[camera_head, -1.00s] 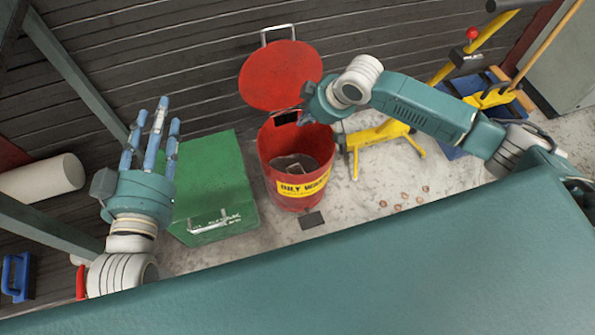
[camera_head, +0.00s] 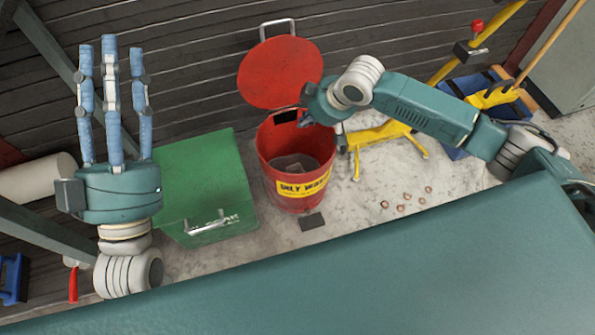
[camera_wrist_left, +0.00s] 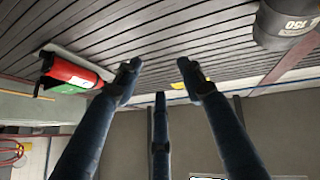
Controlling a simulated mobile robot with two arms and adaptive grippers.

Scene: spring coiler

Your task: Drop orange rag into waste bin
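The red waste bin (camera_head: 268,150) stands on the floor with its round red lid (camera_head: 281,73) raised behind it and a yellow label on its front. Some greyish, dark-edged material shows inside; I see no orange rag in either view. My left gripper (camera_head: 110,58) is left of the bin, above the green box, with its three blue fingers spread and nothing between them; these also show spread and empty in the left wrist view (camera_wrist_left: 158,78). My right gripper (camera_head: 312,108) is at the bin's upper right rim, below the lid. Its fingers are mostly hidden, so its opening is unclear.
A green box (camera_head: 200,180) stands just left of the bin. A yellow stand (camera_head: 375,135) and a blue cart (camera_head: 460,85) are at the right. Several small brownish bits (camera_head: 406,197) lie on the floor. The left wrist view shows a red extinguisher (camera_wrist_left: 68,72).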

